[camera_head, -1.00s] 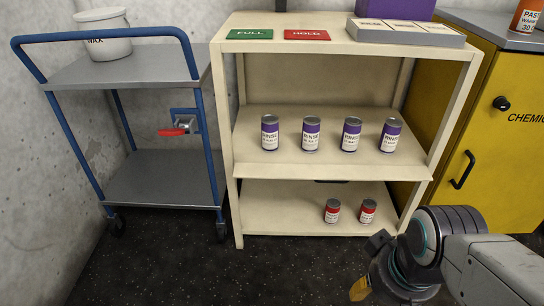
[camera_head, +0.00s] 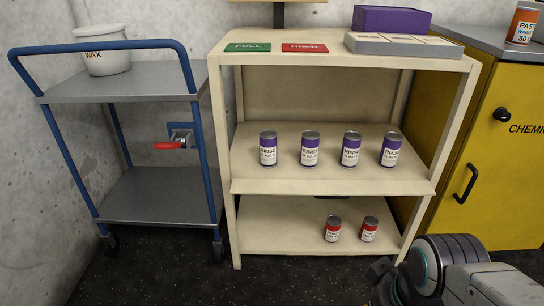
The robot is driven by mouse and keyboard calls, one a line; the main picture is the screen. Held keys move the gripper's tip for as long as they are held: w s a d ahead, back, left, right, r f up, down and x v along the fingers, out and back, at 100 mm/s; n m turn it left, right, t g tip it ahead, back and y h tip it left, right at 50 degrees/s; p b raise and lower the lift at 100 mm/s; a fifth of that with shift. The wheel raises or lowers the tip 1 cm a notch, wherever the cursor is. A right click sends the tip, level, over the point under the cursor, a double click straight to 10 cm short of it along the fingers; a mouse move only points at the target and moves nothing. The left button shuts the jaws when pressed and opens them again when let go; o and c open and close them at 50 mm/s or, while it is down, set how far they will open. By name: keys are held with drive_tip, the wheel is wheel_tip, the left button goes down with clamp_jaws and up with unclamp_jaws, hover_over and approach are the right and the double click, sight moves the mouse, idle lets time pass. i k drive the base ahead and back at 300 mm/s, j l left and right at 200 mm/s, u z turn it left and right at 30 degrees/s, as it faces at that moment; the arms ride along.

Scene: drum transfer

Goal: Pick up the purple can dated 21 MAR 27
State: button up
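Several purple cans with white labels stand upright in a row on the middle shelf (camera_head: 330,185) of the cream rack. From left they are a first can (camera_head: 268,149), a second can (camera_head: 310,149), a third can (camera_head: 351,150) and a fourth can (camera_head: 390,150). The labels read RINSE; the date lines are too small to read, so I cannot tell which is dated 21 MAR 27. My arm shows at the lower right, below and right of the rack and apart from the cans. My gripper's fingers are out of the frame.
Two red cans (camera_head: 333,229) stand on the bottom shelf. Green FULL (camera_head: 247,48) and red HOLD (camera_head: 305,48) plates, a grey tray (camera_head: 408,50) and a purple box (camera_head: 391,20) are on top. A blue-railed cart (camera_head: 150,197) stands left, a yellow cabinet (camera_head: 500,170) right.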

sight(392, 142)
drive_tip(key=z, duration=0.15)
drive_tip(key=l+u, duration=0.35)
drive_tip(key=l, duration=0.5)
drive_tip(key=l+u, duration=0.3)
drive_tip(key=l, duration=0.55)
drive_tip(key=i+j, duration=0.15)
drive_tip(key=i, duration=0.15)
drive_tip(key=i+j, duration=0.15)
drive_tip(key=i, duration=0.15)
drive_tip(key=l+u, duration=0.15)
drive_tip(key=u, duration=0.35)
drive_tip(key=k+l+u, duration=0.1)
drive_tip(key=u, duration=0.4)
drive_tip(key=k+l+u, duration=0.1)
drive_tip(key=u, duration=0.35)
drive_tip(key=k+l+u, duration=0.15)
drive_tip(key=u, duration=0.35)
drive_tip(key=k+u, duration=0.1)
drive_tip(key=u, duration=0.4)
